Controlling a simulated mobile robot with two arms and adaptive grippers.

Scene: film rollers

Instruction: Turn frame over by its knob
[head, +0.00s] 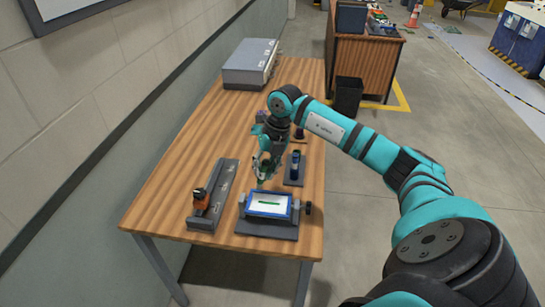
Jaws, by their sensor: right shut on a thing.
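The frame (249,207) is blue with a white panel that bears a green stripe. It sits in a dark grey stand (265,230) near the table's front edge. A dark knob (308,208) shows at its right side. My right gripper (261,180) is just behind the frame's back left part, apart from the knob. It is shut on a small green thing (261,184), too small to identify. I cannot tell whether that thing touches the frame. My left gripper is not in view.
A long grey fixture with an orange and black part (200,198) lies left of the frame. A dark upright cylinder on a base (295,168) stands behind it. A grey box (250,64) is at the table's far end. The wooden table (200,130) has free room at middle left.

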